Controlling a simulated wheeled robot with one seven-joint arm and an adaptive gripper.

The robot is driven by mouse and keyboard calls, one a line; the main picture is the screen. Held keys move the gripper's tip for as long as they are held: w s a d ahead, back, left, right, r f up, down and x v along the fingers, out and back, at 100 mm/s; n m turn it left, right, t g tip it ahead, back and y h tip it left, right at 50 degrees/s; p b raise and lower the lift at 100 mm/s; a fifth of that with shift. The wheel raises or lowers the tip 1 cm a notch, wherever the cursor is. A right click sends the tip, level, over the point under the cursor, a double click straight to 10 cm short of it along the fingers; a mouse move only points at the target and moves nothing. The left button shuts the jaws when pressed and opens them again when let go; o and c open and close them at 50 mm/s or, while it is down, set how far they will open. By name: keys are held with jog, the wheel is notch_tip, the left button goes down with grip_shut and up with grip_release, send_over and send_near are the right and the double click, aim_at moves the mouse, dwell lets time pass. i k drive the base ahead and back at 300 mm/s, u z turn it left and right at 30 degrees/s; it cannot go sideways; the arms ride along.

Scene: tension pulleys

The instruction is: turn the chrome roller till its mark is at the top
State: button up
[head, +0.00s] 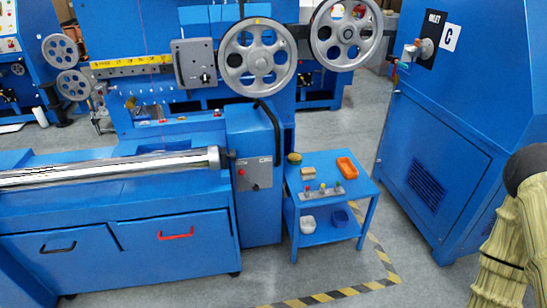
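The chrome roller (110,170) is a long shiny cylinder lying level along the top of the blue machine at the left. Its left end runs out of the picture. Its right end has a collar (214,157) beside a blue upright housing. I cannot make out a mark on the roller. My gripper is not in view; only a tan-covered part of my arm shows at the right edge, far from the roller.
A curved black bar (272,132) rises from the housing (256,190). A blue cart (333,184) with small items stands right of it. Large grey pulleys (258,57) hang behind. A blue cabinet (425,150) stands at the right. Floor in front of the cart is clear.

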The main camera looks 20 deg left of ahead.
aim_at(47, 177)
jog(key=z, duration=0.1)
jog(key=i, duration=1.2)
jog(key=u, duration=2.7)
jog(key=k, duration=0.7)
jog(key=z, duration=0.75)
jog(key=i, duration=0.5)
jog(key=z, duration=0.05)
